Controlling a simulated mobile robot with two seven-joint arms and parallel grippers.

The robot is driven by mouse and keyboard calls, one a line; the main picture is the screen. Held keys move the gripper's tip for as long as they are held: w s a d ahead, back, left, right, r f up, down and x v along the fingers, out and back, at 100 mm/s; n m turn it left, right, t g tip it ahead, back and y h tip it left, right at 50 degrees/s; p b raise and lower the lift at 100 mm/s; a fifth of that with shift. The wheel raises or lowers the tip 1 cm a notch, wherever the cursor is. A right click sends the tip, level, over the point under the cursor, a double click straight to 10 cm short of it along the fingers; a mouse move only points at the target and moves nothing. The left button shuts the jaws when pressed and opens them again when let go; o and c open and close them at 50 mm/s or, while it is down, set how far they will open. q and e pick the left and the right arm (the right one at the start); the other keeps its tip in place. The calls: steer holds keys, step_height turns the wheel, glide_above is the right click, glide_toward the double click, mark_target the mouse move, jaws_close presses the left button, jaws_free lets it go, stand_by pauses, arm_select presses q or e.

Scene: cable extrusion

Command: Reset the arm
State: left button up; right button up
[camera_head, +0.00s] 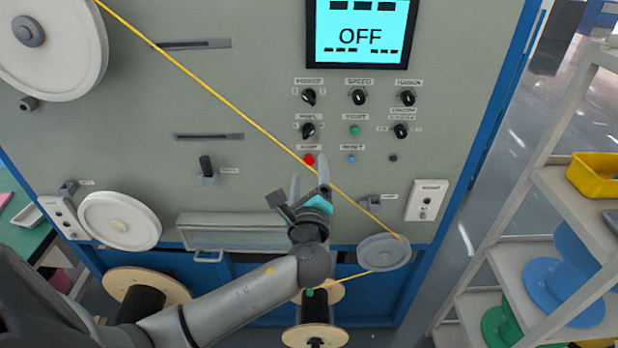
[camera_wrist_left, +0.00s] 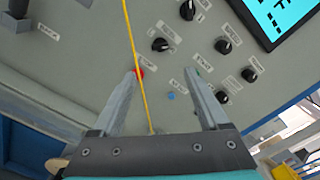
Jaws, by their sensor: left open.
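My left gripper (camera_head: 309,178) reaches up from the lower left in the head view, in front of the grey control panel (camera_head: 270,75). Its two fingers are apart and nothing is between them that it grips. In the left wrist view the open left gripper (camera_wrist_left: 165,98) points at the panel. The red button (camera_head: 309,160) is just beyond a fingertip; it also shows beside the left finger in the wrist view (camera_wrist_left: 139,72). A blue button (camera_head: 352,160) lies to its right. My right gripper is not in view.
A yellow cable (camera_head: 230,104) runs diagonally across the panel, close to the gripper, to a grey pulley (camera_head: 384,252). A screen (camera_head: 360,32) reads OFF above several black knobs. Spools (camera_head: 315,335) stand below. A shelf (camera_head: 560,190) with a yellow bin (camera_head: 596,176) is at right.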

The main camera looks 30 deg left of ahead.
arm_select(q)
steer(key=shift+s+d, duration=0.15)
steer(key=shift+s, duration=0.15)
stand_by(0.4)
steer(key=s+d+f+n+g+h+b, duration=0.1)
steer(key=s+f+n+g+h+b, duration=0.2)
steer(key=f, duration=1.2)
steer(key=s+f+n+g+h+b, duration=0.15)
steer(key=s+f+b, duration=0.35)
steer(key=f, duration=1.1)
steer(key=s+d+f+n+g+h+b, duration=0.15)
steer(key=s+f+g+b, duration=0.3)
steer(key=f, duration=1.05)
steer(key=s+d+f+n+g+h+b, duration=0.1)
steer(key=s+f+n+b, duration=0.4)
steer(key=s+f, duration=0.8)
steer(key=s+d+f+n+g+h+b, duration=0.2)
steer(key=s+d+f+n+g+b, duration=0.2)
steer(key=s+f, duration=0.9)
steer(key=s+d+n+b, duration=0.1)
steer(key=s+d+n, duration=0.1)
steer(key=s, duration=0.3)
steer(key=shift+d+f+n+h, duration=0.15)
steer(key=shift+f+n+h, duration=0.15)
steer(key=shift+n, duration=0.4)
